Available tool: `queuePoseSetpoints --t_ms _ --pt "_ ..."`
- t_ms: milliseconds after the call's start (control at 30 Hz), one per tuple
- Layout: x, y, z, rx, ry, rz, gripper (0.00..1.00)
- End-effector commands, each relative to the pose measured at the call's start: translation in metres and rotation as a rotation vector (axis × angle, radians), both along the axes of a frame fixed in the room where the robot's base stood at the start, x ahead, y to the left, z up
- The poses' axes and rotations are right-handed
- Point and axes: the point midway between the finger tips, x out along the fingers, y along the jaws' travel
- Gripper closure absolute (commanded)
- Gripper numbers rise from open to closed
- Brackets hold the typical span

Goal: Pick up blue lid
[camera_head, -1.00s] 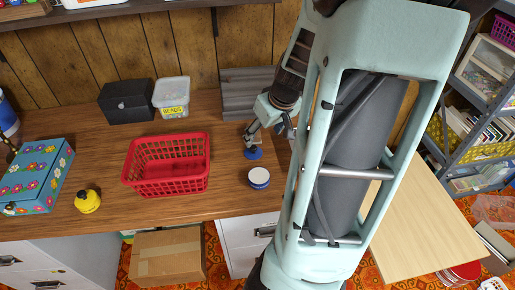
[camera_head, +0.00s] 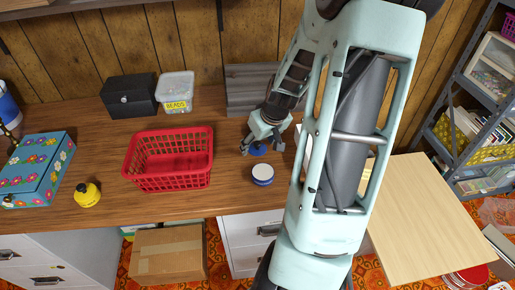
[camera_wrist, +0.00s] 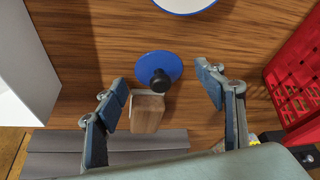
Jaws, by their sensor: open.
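The blue lid (camera_wrist: 150,63) is a flat round disc with a black knob (camera_wrist: 160,80), lying on the wooden tabletop. In the head view the blue lid (camera_head: 259,150) shows just under my gripper (camera_head: 260,141). In the wrist view my gripper (camera_wrist: 162,82) is open, with one finger to the left and one to the right of the lid's near side. Nothing is held between the fingers. I cannot tell how high the fingertips are above the lid.
A small wooden block (camera_wrist: 147,115) stands close to the lid, between the fingers. A red basket (camera_head: 170,182) is to the left, and a white round container with a blue rim (camera_head: 262,175) is in front. Grey boards (camera_head: 247,91) lie behind.

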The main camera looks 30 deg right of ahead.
Motion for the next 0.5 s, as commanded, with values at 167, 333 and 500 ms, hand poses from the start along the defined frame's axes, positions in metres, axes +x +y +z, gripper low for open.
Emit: queuePoseSetpoints --t_ms 167,333,500 --pt "-0.0001 -0.0002 0.0005 0.0 0.0 -0.001 0.38" --pt "-0.0002 -0.0002 0.0006 0.0 0.0 -0.001 0.56" --pt "-0.0003 -0.0001 0.0005 0.0 0.0 -0.001 0.75"
